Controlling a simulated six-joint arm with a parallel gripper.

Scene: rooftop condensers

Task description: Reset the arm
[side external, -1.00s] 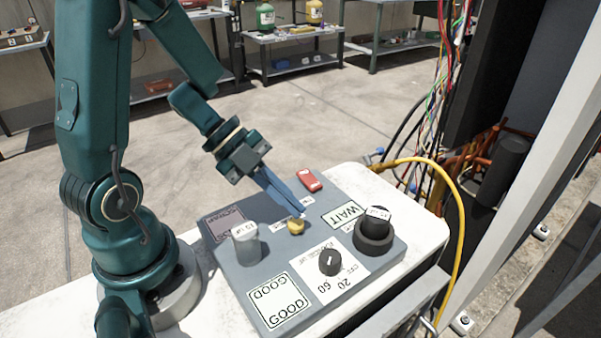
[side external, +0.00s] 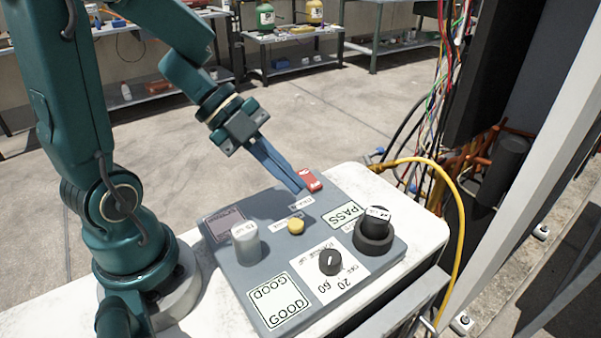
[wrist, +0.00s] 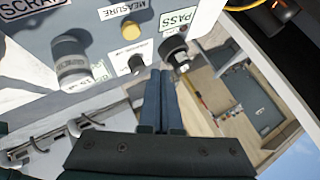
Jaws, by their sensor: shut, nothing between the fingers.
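My gripper (side external: 299,189) is shut and empty, its two blue fingers together and pointing down toward the grey control panel (side external: 228,262). In the side view the fingertips show beside the red switch (side external: 311,180), above and behind the yellow button (side external: 296,227); I cannot tell the exact height. The fingers also show together in the wrist view (wrist: 161,75), with the yellow button (wrist: 131,28) beyond them. The label by the black cylinder reads PASS (side external: 345,215).
The panel carries a pale grey cylinder (side external: 246,247), a small black knob (side external: 330,262), a black cylinder on a dark base (side external: 374,232) and a GOOD sign (side external: 279,300). A yellow cable (side external: 452,190) and loose wires are at the right. Shelves (side external: 290,50) stand behind.

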